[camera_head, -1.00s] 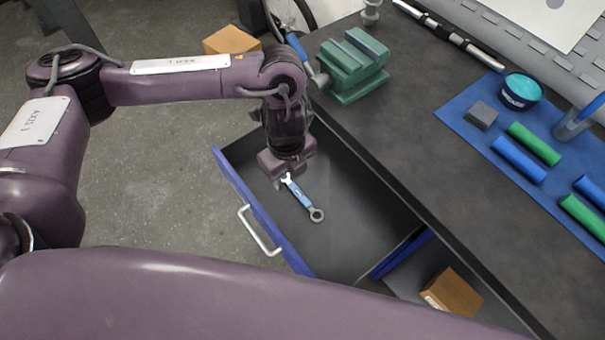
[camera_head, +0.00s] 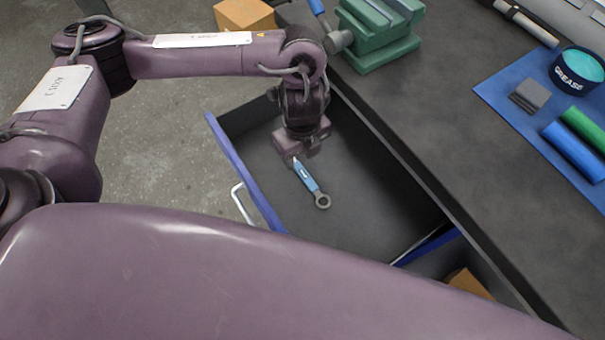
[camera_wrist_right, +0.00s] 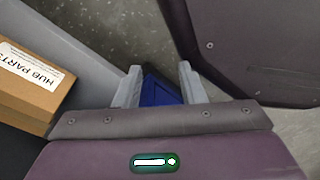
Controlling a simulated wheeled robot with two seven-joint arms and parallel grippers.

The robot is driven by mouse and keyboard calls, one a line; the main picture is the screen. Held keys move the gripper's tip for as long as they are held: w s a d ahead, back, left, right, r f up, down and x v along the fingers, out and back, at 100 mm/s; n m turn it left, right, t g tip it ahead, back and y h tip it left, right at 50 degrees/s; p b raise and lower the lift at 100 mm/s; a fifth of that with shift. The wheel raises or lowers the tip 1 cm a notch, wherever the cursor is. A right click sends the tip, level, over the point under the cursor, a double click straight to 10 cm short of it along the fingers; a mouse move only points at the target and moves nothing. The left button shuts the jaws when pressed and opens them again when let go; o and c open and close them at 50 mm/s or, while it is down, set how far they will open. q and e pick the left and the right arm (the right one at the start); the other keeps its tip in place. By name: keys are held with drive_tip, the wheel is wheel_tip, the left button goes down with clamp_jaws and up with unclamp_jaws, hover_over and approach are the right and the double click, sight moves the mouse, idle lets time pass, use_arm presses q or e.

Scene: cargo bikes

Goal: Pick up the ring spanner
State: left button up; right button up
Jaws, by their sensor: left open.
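The ring spanner (camera_head: 309,182) has a blue handle and a grey ring at its near end. It lies in the open drawer (camera_head: 370,205). My left gripper (camera_head: 295,158) points down into the drawer at the spanner's far end and partly hides that end. The left gripper is open; its fingers are hard to make out, and I cannot tell whether they touch the spanner. My right gripper (camera_wrist_right: 158,78) shows in the right wrist view, with its two grey fingers apart and a blue panel edge beyond them.
The blue drawer front has a white handle (camera_head: 242,204). A cardboard box (camera_wrist_right: 25,85) marked "HUB PARTS" lies left of my right gripper. On the bench are a green vise (camera_head: 378,35), a grease tub (camera_head: 577,72) and a blue mat (camera_head: 505,95). Another box (camera_head: 244,15) stands behind the drawer.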

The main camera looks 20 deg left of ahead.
sight(302, 171)
use_arm(q)
wheel_tip(302, 171, down, 6)
drive_tip(key=shift+s+d+r+b, duration=0.1)
drive_tip(key=shift+s+b, duration=0.05)
drive_tip(key=shift+b, duration=0.95)
drive_tip(key=shift+f, duration=0.25)
use_arm(e)
drive_tip(key=w, duration=0.1)
drive_tip(key=w+r, duration=0.1)
drive_tip(key=w, duration=0.1)
drive_tip(key=w+a, duration=0.1)
drive_tip(key=w, duration=0.1)
drive_tip(key=shift+r, duration=0.3)
use_arm(q)
drive_tip(key=shift+c, duration=0.2)
clamp_jaws()
use_arm(e)
drive_tip(key=shift+w, duration=0.1)
